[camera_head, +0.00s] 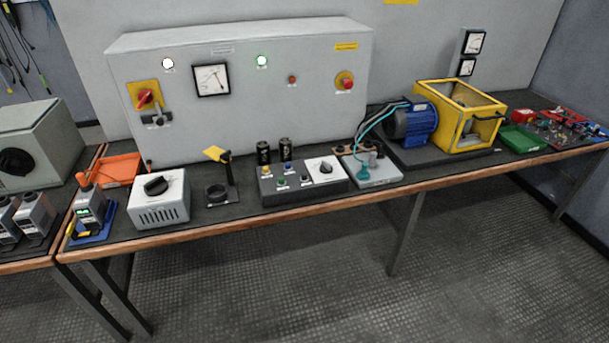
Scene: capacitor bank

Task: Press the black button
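A low grey control box (302,184) stands near the front edge of the bench, at the middle of the view. Its top carries several small buttons, among them a blue one (287,167) and a green one (281,181). A small dark button (304,178) sits to the right of the green one; it looks black, but it is too small to be sure. A white panel with a black rotary knob (325,168) fills the box's right side. Neither of my grippers is in view.
A large grey cabinet (240,120) with a meter, lamps and switches stands behind. Two black cylinders (263,153) are behind the control box. A black stand (219,190) is left, a grey box with teal cables (378,176) right. The floor in front is clear.

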